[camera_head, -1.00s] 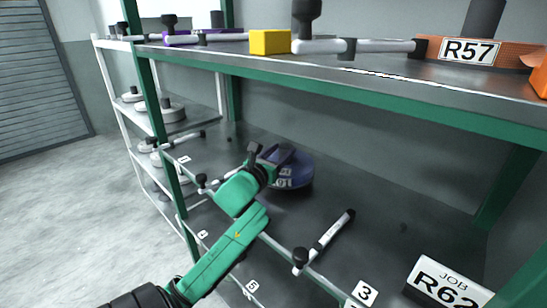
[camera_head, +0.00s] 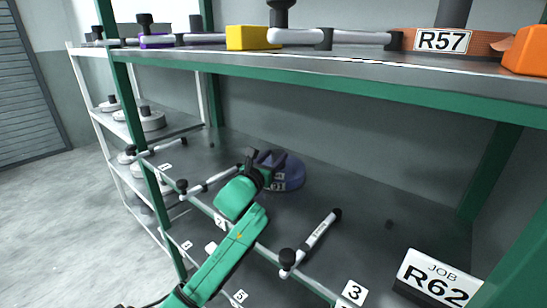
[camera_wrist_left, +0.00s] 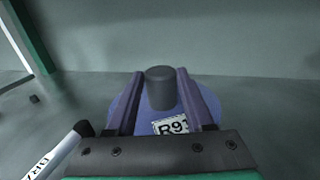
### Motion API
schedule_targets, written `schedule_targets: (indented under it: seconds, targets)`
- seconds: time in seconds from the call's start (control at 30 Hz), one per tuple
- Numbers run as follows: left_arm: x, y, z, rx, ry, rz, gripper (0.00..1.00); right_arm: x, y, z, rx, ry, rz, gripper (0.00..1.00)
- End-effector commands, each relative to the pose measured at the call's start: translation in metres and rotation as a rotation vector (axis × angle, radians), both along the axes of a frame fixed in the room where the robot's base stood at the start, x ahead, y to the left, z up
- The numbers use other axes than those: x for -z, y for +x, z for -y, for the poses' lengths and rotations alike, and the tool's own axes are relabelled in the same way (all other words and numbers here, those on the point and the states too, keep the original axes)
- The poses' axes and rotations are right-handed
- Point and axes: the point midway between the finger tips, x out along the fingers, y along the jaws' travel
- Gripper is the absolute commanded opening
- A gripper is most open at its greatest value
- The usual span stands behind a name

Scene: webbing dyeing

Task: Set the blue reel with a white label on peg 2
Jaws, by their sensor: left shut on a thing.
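The blue reel (camera_head: 290,176) has a white label reading R91 and shows on the middle shelf level in the head view. In the left wrist view the reel (camera_wrist_left: 150,118) has a dark grey hub (camera_wrist_left: 161,88) standing up between the two fingers. My left gripper (camera_head: 262,160) is shut on the hub. The number 2 tag (camera_head: 220,222) is on the shelf's front edge, partly beside my green arm. Whether the reel touches the shelf, I cannot tell. My right gripper is out of view.
White rods with black ends lie by the number 1 tag (camera_head: 165,167) and left of the number 3 tag (camera_head: 354,292). The R62 job sign (camera_head: 438,278) stands at right. The upper shelf (camera_head: 330,68) holds a yellow block (camera_head: 248,38) and an orange R57 reel (camera_head: 480,43). Bare shelf lies behind.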

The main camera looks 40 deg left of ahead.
Motion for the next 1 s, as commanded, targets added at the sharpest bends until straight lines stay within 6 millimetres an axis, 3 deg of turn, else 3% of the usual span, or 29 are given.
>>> schedule_targets:
  seconds: [0.07,0.1,0.17,0.57,0.67,1.0]
  targets:
    - [-0.002,0.000,0.000,0.000,0.002,0.005,0.00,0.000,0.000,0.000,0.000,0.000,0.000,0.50]
    - [-0.002,0.000,0.000,0.000,0.002,0.004,0.68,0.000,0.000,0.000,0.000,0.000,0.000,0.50]
    - [-0.002,0.000,0.000,0.000,0.002,0.004,0.88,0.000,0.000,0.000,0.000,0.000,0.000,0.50]
    - [0.002,-0.006,0.001,-0.001,-0.001,-0.003,0.88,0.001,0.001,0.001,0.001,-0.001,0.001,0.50]
    - [0.003,-0.021,0.006,0.000,0.001,-0.006,0.88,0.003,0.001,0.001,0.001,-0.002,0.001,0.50]
    - [0.004,-0.104,0.030,0.000,0.001,-0.004,0.88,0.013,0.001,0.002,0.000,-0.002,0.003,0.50]
